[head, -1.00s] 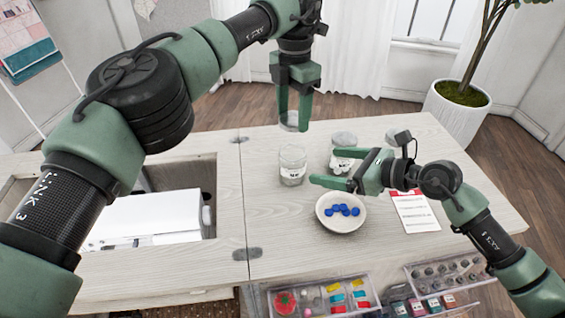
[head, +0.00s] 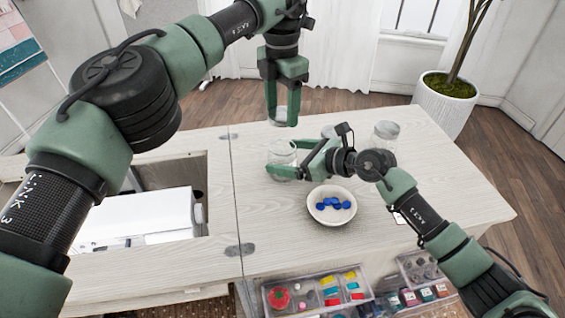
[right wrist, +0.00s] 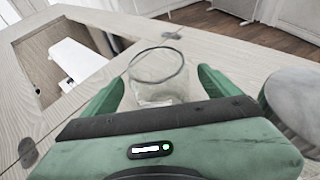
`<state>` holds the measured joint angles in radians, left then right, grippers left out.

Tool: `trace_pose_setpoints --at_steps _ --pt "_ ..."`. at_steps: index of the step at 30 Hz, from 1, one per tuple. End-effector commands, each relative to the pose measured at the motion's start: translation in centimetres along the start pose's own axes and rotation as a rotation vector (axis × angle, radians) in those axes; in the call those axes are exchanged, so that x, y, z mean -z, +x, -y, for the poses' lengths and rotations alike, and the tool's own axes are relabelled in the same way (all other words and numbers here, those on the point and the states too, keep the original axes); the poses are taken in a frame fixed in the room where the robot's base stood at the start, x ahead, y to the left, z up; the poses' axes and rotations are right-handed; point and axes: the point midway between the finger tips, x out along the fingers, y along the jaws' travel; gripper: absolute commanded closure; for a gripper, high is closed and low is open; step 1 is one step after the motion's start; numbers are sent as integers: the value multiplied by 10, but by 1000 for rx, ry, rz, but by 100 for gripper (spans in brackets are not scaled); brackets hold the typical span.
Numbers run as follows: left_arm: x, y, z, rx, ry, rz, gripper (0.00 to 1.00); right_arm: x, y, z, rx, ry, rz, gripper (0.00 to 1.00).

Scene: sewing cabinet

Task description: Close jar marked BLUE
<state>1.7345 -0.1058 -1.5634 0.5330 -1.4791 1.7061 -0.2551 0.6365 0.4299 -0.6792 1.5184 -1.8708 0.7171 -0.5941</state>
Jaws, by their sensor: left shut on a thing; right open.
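An open clear glass jar (head: 282,153) stands on the pale wooden cabinet top; its round open rim shows in the right wrist view (right wrist: 157,68). My right gripper (head: 281,160) is open, with a finger on each side of the jar; I cannot tell whether they touch it. My left gripper (head: 283,120) points down, shut on a pale round lid (head: 281,113), above and behind the jar. A second jar (head: 386,134) stands to the right. The top of another jar (head: 328,131) shows behind my right gripper. I cannot read any jar's marking.
A white bowl (head: 316,214) of blue pieces stands in front of the jar. Open clear trays of sewing supplies (head: 330,292) lie at the front. A white machine (head: 140,220) sits in the recess at left. The right part of the top is mostly clear.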

Motion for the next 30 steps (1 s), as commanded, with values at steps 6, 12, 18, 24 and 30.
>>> trace_pose_setpoints --at_steps 6,12,18,24,30 --pt "0 0 0 0 0 0 84 0 15 -1 -1 -1 -1 10" --pt "0 0 0 0 0 0 84 0 16 0 0 -2 -1 10" --pt "0 0 0 0 0 0 84 0 16 0 0 -1 -1 37" --pt "0 0 0 0 0 0 84 0 16 0 0 -1 -1 93" --pt "0 5 0 1 0 -1 84 0 16 0 0 -1 -1 100"
